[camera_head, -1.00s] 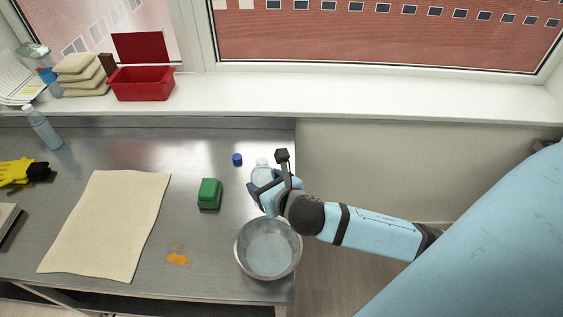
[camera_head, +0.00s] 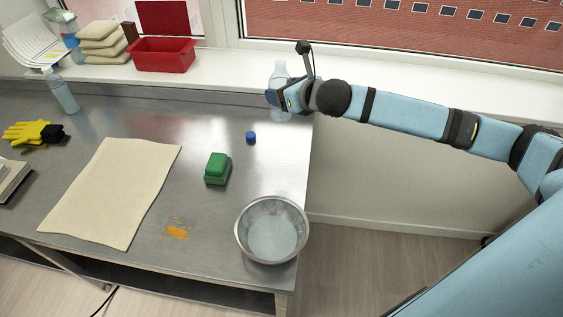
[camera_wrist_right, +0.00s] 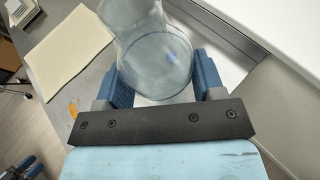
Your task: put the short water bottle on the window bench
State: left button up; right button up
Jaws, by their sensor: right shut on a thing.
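My right gripper (camera_head: 281,97) is shut on a clear water bottle (camera_head: 280,72), which looks upright, near the front edge of the window bench. I cannot tell whether the bottle touches anything below. In the right wrist view, the bottle (camera_wrist_right: 150,50) sits between the two blue fingers. The window bench (camera_head: 222,84) is the white ledge under the windows, behind the steel table. Another clear bottle (camera_head: 63,94) stands at the table's back left.
A red open box (camera_head: 162,56) and stacked beige pads (camera_head: 103,42) occupy the bench's left part; the bench right of the box is largely clear. On the steel table (camera_head: 130,120) are a blue cap (camera_head: 251,137), green block (camera_head: 217,168), metal bowl (camera_head: 272,258), beige mat (camera_head: 110,190) and gloves (camera_head: 30,132).

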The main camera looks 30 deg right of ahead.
jog(key=shift+f, duration=9.75)
jog(key=shift+f, duration=0.1)
jog(key=o, duration=1.3)
jog(key=shift+b+v, duration=0.4)
jog(key=shift+v, duration=5.7)
